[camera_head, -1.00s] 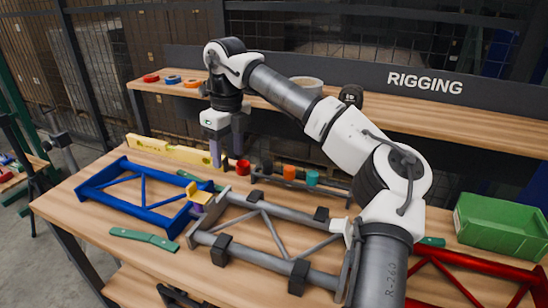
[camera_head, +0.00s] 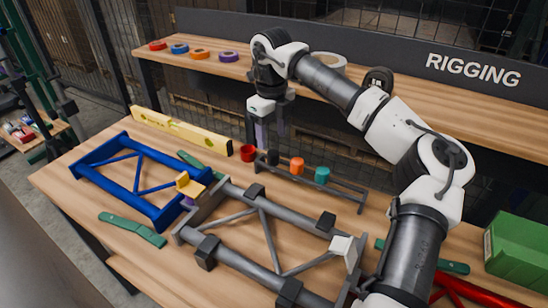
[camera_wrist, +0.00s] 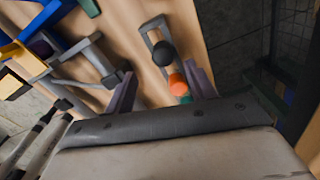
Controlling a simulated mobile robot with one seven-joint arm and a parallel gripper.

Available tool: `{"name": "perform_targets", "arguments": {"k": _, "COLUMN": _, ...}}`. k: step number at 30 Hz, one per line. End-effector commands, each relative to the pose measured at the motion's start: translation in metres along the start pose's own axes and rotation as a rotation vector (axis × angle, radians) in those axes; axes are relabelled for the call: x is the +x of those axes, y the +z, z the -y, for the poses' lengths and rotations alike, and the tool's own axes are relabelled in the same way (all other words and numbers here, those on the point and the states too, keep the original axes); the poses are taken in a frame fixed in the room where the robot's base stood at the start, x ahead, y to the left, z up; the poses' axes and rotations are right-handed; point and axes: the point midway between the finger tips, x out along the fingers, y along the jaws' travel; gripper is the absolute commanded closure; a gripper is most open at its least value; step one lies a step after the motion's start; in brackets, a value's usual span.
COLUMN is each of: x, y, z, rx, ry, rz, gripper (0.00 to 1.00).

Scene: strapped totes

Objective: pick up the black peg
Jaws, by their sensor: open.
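The black peg (camera_head: 272,157) stands in a grey rack (camera_head: 345,189) on the bench, left of the orange peg (camera_head: 297,164) and the teal peg (camera_head: 321,175). My gripper (camera_head: 272,138) is open and points down, its fingers just behind or above the black peg; the head view does not settle the depth. In the wrist view the round black top (camera_wrist: 163,53) shows between the fingertips and slightly beyond them, with nothing held. The orange top lies closer to the palm, and the teal one is partly hidden by it.
A red cup-like piece (camera_head: 248,152) is just left of the black peg. A yellow level (camera_head: 180,132) lies behind the blue frame (camera_head: 130,185). A grey frame (camera_head: 265,240) lies in front of the rack. A green bin (camera_head: 518,250) is at the right.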

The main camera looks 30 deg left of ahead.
Motion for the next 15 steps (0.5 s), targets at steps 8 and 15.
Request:
{"name": "perform_targets", "arguments": {"k": 8, "x": 0.022, "y": 0.000, "z": 0.000, "rx": -0.001, "ry": 0.002, "rz": 0.001, "gripper": 0.44}}
{"name": "perform_targets", "arguments": {"k": 15, "x": 0.057, "y": -0.001, "z": 0.003, "rx": -0.002, "ry": 0.004, "rz": 0.001, "gripper": 0.44}}
